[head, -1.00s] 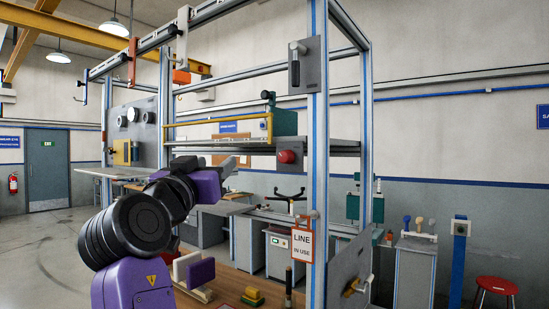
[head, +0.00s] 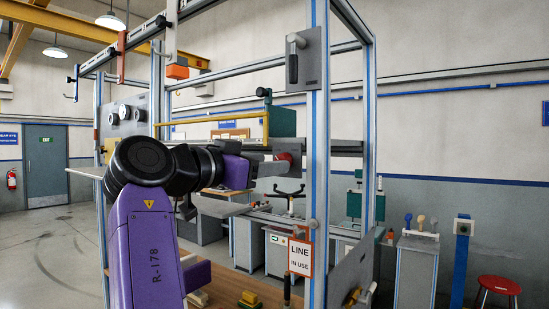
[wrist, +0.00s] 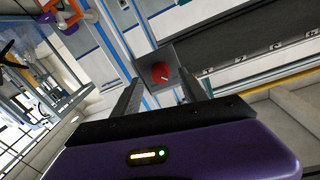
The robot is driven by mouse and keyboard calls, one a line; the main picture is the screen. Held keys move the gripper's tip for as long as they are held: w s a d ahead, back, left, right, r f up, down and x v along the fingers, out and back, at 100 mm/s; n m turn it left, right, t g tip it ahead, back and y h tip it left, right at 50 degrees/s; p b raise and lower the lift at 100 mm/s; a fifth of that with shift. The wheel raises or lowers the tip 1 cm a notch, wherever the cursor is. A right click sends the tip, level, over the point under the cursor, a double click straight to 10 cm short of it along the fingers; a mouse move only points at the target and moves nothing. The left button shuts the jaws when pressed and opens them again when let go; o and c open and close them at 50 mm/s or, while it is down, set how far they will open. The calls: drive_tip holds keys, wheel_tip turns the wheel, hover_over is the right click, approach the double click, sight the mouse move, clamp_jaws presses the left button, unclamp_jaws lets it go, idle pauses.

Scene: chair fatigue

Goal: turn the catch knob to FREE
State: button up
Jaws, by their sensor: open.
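A round red knob (wrist: 161,72) with a pale line on its face sits on a dark grey plate (wrist: 183,54). In the wrist view it lies ahead, between my gripper's fingers. In the head view the red knob (head: 291,158) is on the frame's middle rail, partly hidden behind my gripper. My gripper (wrist: 163,88) is open and empty, one finger to each side of the knob in the picture. I cannot tell whether the fingers touch it. No lettering around the knob is readable.
A blue-grey upright post (head: 318,110) stands just right of the knob. A yellow bar (head: 225,119) runs above my arm. A LINE IN USE sign (head: 300,258) hangs on the post. Another panel with a brass-coloured part (head: 352,297) is at lower right. Open floor lies left.

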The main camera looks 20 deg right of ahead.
sight(285, 156)
drive_tip(key=shift+p+x, duration=0.3)
drive_tip(key=shift+x, duration=1.1)
drive_tip(key=shift+c, duration=0.3)
clamp_jaws()
